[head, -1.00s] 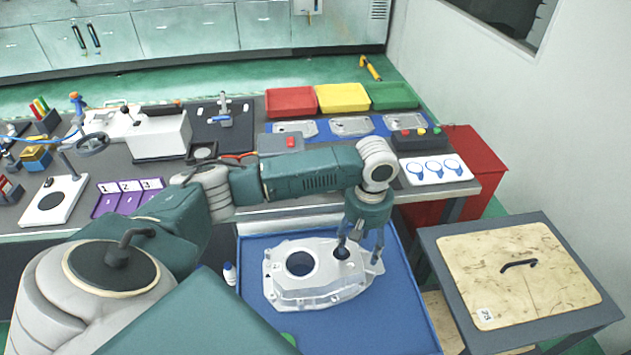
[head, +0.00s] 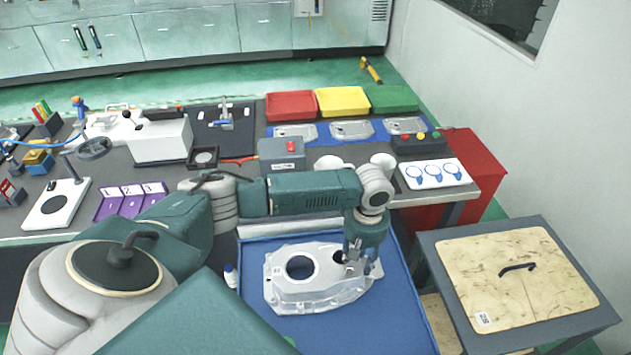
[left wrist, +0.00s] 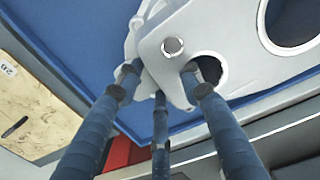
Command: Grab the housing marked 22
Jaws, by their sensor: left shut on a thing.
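The silver-grey housing (head: 315,293) lies in the blue-lined tray (head: 405,317) in front of the bench. It has a large round opening and a smaller hole at its right end. A small mark shows at its left end, too small to read. My left gripper (head: 361,267) comes down from above and is shut on the housing's right end. In the left wrist view, its fingers (left wrist: 160,85) straddle the rim of the housing (left wrist: 185,42), one finger at the smaller hole. My right gripper is not in view.
A grey stand with a wooden lid (head: 520,275) and black handle is to the right of the tray. A small white bottle (head: 230,276) stands at the tray's left edge. The bench behind holds red (head: 291,105), yellow (head: 342,99) and green (head: 392,98) bins and several flat castings.

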